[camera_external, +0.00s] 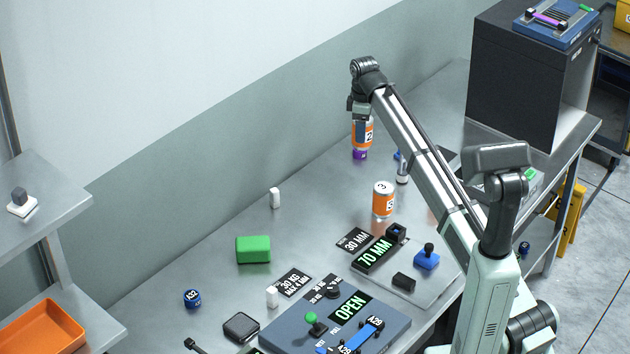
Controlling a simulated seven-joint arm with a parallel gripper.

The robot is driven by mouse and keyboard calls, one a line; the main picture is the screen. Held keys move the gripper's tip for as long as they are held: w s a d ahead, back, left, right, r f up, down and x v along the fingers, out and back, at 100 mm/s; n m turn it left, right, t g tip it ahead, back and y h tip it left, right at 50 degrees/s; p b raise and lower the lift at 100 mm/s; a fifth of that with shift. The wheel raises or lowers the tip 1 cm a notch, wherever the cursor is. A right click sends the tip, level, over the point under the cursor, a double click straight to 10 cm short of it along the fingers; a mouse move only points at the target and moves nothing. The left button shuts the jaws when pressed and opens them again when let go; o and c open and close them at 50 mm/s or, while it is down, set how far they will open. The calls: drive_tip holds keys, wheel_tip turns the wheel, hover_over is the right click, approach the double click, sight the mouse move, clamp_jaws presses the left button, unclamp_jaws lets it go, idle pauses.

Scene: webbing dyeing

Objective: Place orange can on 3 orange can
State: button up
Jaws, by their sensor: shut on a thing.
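An orange can with a white band marked 2 (369,134) is in my gripper (360,118), near the back wall. My gripper is shut on it, and its fingers hide part of the can's left side. A second orange can, with a white top and a label that reads like 3 (383,201), stands upright on the metal table, in front of and a little to the right of the held can. The two cans are apart. A small purple thing (360,154) shows just under the held can; I cannot tell if they touch.
A grey-white cylinder (402,170) stands near the can marked 3. A 70 MM device (375,254), a blue knob piece (427,258), a green block (253,249) and an OPEN panel (350,308) are nearer. A dark cabinet (520,80) stands at the right. The table left of the cans is mostly clear.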

drive_tip(key=s+d+r, duration=0.2)
drive_tip(key=s+r, duration=0.4)
drive_tip(key=s, duration=0.2)
drive_tip(key=n, duration=0.2)
hover_over(384, 187)
drive_tip(key=shift+f, duration=5.3)
drive_tip(key=shift+f, duration=0.15)
drive_tip(key=o, duration=1.3)
drive_tip(key=shift+r, duration=3.95)
